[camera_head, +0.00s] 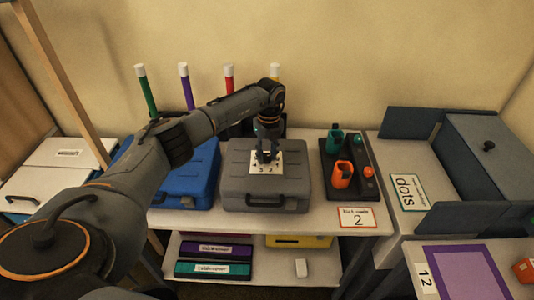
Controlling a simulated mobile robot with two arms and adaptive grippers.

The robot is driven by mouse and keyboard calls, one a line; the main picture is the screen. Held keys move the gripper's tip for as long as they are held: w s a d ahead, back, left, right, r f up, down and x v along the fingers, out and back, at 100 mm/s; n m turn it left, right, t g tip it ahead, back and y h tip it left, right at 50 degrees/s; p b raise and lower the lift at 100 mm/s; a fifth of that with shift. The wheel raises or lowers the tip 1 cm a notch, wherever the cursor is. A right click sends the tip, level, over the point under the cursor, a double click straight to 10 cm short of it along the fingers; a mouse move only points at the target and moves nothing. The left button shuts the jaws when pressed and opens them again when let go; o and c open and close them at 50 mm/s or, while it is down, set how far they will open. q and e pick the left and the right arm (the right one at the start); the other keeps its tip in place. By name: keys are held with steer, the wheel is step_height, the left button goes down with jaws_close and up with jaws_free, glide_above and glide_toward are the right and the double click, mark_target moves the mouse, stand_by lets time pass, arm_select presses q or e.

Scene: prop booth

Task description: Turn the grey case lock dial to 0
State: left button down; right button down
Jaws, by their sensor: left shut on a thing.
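The grey case (240,185) lies flat on the shelf top, its handle facing me. A white number plate (285,171) is on its lid, with a few digits showing along its near part. The dial sits at the middle of this plate and is mostly hidden by my gripper, so I cannot read its setting. My left gripper (267,155) points down at the dial from above and is shut on it. My right gripper is not in view.
A blue case (203,178) is close on the left, a dark tray (347,184) with green and orange holders on the right. A card reading 2 (357,218) is at the front edge. Tall coloured markers (186,88) stand behind, near my arm.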

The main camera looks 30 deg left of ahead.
mark_target(268, 156)
arm_select(q)
steer(key=c, duration=1)
jaws_free()
steer(key=shift+r, duration=0.1)
steer(key=r, duration=1.1)
steer(key=shift+w+d+r, duration=0.1)
steer(key=shift+w+r, duration=0.1)
steer(key=shift+r, duration=0.2)
